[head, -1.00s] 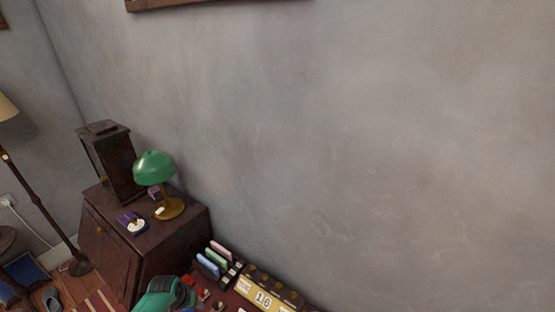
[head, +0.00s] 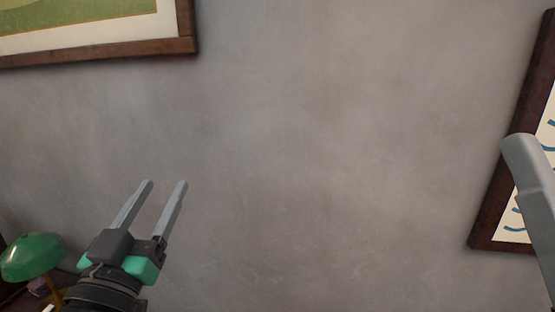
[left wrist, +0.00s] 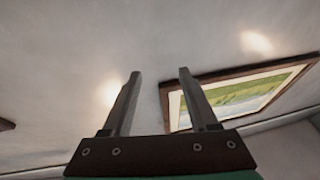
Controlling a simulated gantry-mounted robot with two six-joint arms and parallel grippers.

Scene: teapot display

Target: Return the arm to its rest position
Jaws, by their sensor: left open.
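My left gripper (head: 165,184) is in the lower left of the head view. Its two grey fingers stand apart, pointing up and slightly right, with nothing between them. Its dark body has green parts. In the left wrist view the same fingers (left wrist: 160,73) are spread and empty against a pale surface. No teapot shows in either view. I cannot make out my right gripper.
A plain grey wall (head: 330,150) fills most of the head view. Framed pictures hang at the upper left (head: 80,58) and right (head: 490,215). A green lamp (head: 35,256) is low at the left. A grey bar (head: 535,185), unclear what, crosses the right edge.

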